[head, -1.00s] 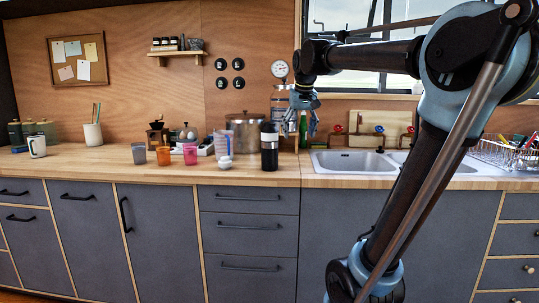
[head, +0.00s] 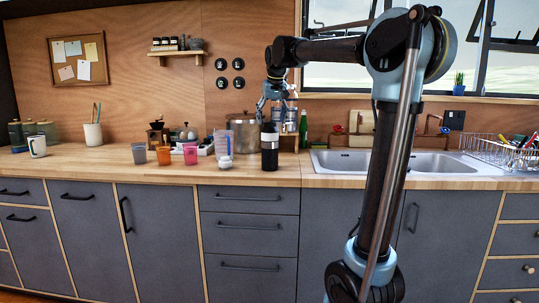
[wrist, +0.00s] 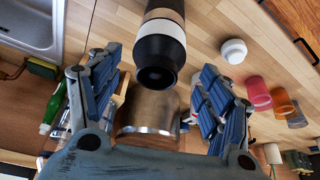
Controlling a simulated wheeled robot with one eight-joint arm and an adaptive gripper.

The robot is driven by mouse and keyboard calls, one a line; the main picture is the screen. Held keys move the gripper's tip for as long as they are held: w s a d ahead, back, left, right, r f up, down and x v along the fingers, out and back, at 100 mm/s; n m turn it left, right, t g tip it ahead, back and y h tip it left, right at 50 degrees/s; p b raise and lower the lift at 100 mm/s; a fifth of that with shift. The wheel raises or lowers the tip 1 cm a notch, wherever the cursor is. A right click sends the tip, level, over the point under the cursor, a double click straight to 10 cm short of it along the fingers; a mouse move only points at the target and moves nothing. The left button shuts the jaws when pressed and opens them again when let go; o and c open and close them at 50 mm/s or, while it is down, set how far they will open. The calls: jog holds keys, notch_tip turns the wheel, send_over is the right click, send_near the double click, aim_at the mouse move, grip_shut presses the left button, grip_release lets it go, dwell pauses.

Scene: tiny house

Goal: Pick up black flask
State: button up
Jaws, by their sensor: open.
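The black flask (head: 270,150) stands upright on the wooden counter near its front edge, left of the sink. It is dark with a pale band near its top. In the wrist view the flask (wrist: 160,45) shows at top centre, its black top towards the camera. My gripper (head: 274,103) is above the flask and points down. In the wrist view my gripper (wrist: 160,100) has its two blue fingers wide apart, with nothing held between them. The flask's top shows just beyond the gap between the fingers.
A large metal pot (head: 243,130) stands behind the flask. A measuring cup (head: 223,143), a white round item (head: 225,162) and pink (head: 190,154) and orange (head: 164,155) cups are to its left. The sink (head: 345,162) and a green bottle (head: 303,125) are to its right.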

aim_at(270, 127)
jog(key=x, duration=0.5)
jog(key=shift+w+x, duration=0.2)
jog(key=shift+x, duration=1.15)
jog(key=shift+w+x, duration=0.15)
jog(key=shift+x, duration=1.15)
jog(key=shift+r, duration=0.15)
grip_shut()
